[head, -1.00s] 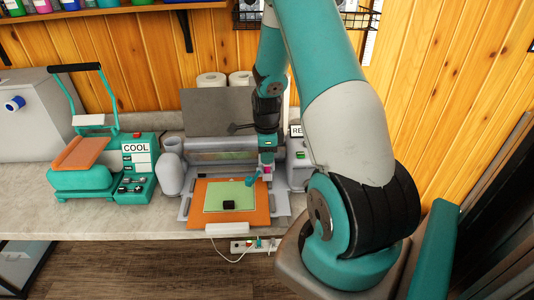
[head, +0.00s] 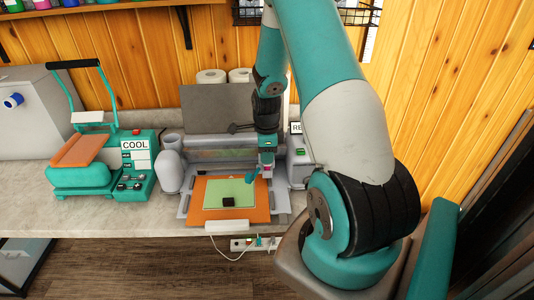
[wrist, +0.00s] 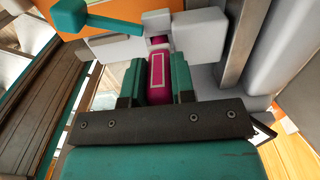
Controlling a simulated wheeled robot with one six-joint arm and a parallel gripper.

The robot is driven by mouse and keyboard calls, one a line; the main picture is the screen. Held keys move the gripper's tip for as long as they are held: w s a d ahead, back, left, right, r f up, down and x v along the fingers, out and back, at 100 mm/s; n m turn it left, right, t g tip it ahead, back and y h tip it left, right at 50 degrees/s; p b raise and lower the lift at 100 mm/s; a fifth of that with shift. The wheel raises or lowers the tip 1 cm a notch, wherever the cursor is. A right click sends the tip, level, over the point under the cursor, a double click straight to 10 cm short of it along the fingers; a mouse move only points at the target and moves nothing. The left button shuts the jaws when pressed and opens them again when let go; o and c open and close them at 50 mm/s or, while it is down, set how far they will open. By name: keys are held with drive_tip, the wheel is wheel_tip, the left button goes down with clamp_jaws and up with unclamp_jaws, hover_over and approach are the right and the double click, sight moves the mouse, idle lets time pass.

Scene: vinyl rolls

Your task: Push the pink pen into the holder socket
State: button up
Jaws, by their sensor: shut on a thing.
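The pink pen (wrist: 159,78) is upright between the two teal fingers of my gripper (wrist: 158,86), which is shut on it. Its end beyond the fingers meets a pale grey holder piece (wrist: 157,41) in the wrist view. The socket's inside is hidden, so I cannot tell how deep the pen sits.
A teal lever (wrist: 95,18) sticks out beside the holder. An orange mat (head: 193,211) with a green sheet (head: 218,190) and a small black block (head: 228,202) lies in front. A heat press (head: 80,178) stands left, with bare counter (head: 25,205) beside it.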

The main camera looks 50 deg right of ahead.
drive_tip(key=shift+f+b, duration=0.45)
drive_tip(key=shift+f, duration=0.35)
idle(0.9)
drive_tip(key=shift+s+a+f, duration=0.1)
drive_tip(key=shift+s+f, duration=0.05)
drive_tip(key=shift+f, duration=0.2)
clamp_jaws()
drive_tip(key=o, duration=1)
unclamp_jaws()
drive_tip(key=c, duration=0.4)
drive_tip(key=shift+o, duration=0.2)
drive_tip(key=shift+o, duration=0.3)
drive_tip(key=shift+r, duration=0.15)
